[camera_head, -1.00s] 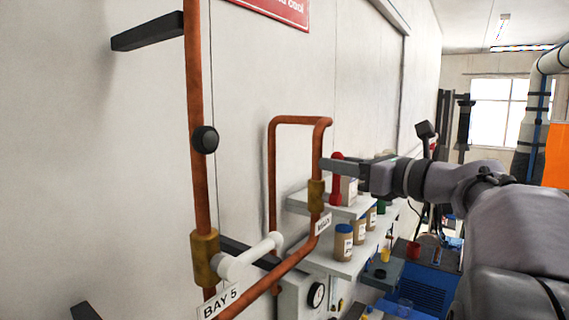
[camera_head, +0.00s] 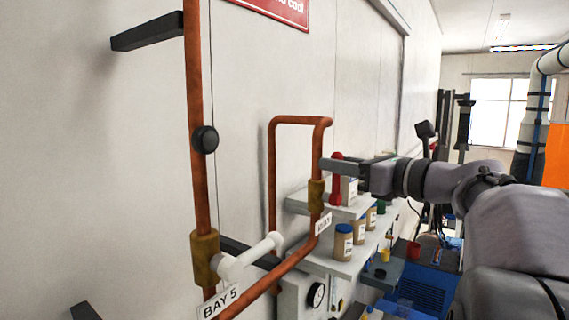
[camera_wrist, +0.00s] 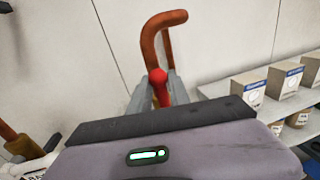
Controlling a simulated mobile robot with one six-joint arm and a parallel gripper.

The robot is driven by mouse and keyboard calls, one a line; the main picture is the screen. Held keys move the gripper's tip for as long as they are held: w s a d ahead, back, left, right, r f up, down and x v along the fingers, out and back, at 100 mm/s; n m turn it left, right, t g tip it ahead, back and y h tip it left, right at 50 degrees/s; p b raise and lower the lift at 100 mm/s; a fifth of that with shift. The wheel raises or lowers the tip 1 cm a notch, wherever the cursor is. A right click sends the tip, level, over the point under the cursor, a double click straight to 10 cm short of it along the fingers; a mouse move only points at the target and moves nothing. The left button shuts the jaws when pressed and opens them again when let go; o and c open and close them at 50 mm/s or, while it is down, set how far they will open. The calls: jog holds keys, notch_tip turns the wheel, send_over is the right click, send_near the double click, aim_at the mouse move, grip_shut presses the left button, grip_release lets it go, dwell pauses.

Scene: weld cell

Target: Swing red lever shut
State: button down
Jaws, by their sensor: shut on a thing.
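The red lever (camera_head: 336,185) stands upright beside a brass valve body (camera_head: 316,193) on the copper pipe in the head view. In the wrist view the red lever (camera_wrist: 158,84) sits between the two grey fingers. My gripper (camera_head: 338,167) reaches in from the right and is shut on the upper part of the lever. It also shows in the wrist view (camera_wrist: 157,92). The lever's lower end lies close to the valve body; the exact joint is hard to make out.
A second valve with a white lever (camera_head: 250,256) is on the nearer copper pipe (camera_head: 196,100). Shelves (camera_head: 340,265) with several labelled jars and boxes stand behind and below the gripper.

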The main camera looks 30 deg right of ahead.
jog(key=shift+a+f+b, duration=0.1)
jog(key=shift+b, duration=0.2)
jog(key=shift+s+a+f+n+b, duration=0.15)
jog(key=shift+a+n+b, duration=0.1)
jog(key=shift+n+b, duration=0.55)
jog(key=a+f+n+y+b, duration=0.1)
jog(key=a+f+n+b, duration=0.1)
jog(key=n+b, duration=0.4)
jog(key=s+a+f+n+y+b, duration=0.1)
jog(key=a+f+n+b, duration=0.1)
jog(key=n+b, duration=0.4)
jog(key=s+a+f+n+t+y+b, duration=0.1)
jog(key=n+b, duration=0.5)
jog(key=b, duration=0.7)
jog(key=shift+s+a+f+y, duration=0.15)
jog(key=shift+a+f+y, duration=0.15)
jog(key=shift+f, duration=0.2)
jog(key=shift+s+a+f+y, duration=0.1)
jog(key=shift+a+f+y, duration=0.2)
jog(key=shift+f, duration=0.2)
jog(key=shift+n, duration=0.5)
jog(key=c, duration=1.4)
grip_release()
jog(key=shift+w, duration=0.15)
